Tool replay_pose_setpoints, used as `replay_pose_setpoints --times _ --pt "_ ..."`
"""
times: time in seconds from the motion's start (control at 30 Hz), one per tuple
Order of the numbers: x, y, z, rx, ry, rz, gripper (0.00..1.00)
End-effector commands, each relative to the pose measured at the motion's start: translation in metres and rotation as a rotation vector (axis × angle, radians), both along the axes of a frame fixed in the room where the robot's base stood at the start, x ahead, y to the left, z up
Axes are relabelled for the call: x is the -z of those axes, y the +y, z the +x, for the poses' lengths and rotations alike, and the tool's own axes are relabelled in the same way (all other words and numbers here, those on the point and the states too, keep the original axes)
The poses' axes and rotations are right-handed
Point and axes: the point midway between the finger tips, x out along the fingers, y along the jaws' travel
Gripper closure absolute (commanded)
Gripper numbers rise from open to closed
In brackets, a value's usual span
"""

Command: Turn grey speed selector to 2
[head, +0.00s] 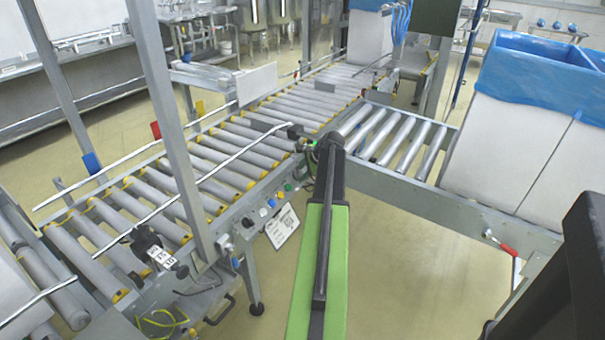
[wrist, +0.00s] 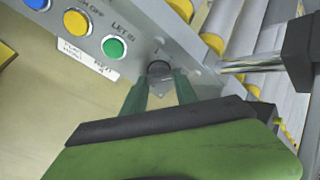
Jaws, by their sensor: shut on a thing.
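The speed selector is a small dark grey round knob (wrist: 158,68) on the conveyor's metal side panel, seen in the wrist view. My gripper (wrist: 160,86) has its two green fingers on either side of the knob, shut on it. The finger tips hide part of it. A faint mark shows above the knob, but I cannot read which number it points to. In the head view, my arm reaches forward to the panel (head: 268,212), and the knob and finger tips are hidden there.
A green button (wrist: 114,47), a yellow button (wrist: 77,22) and a blue button (wrist: 37,3) sit left of the knob. A metal rod with a black block (wrist: 299,52) juts out at right. Rollers (head: 215,155) run behind the panel; a white box (head: 520,135) stands at right.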

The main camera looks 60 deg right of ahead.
Motion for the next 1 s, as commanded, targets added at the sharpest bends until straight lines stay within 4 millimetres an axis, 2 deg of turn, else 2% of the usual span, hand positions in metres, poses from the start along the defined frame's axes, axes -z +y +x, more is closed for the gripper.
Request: replay_pose_setpoints --times 0.6,1.0 --pt "0.0014 0.0001 -0.0012 -0.364 0.003 -0.321 1.0" --pt "0.0006 -0.0002 -0.0013 -0.474 0.004 -0.417 1.0"
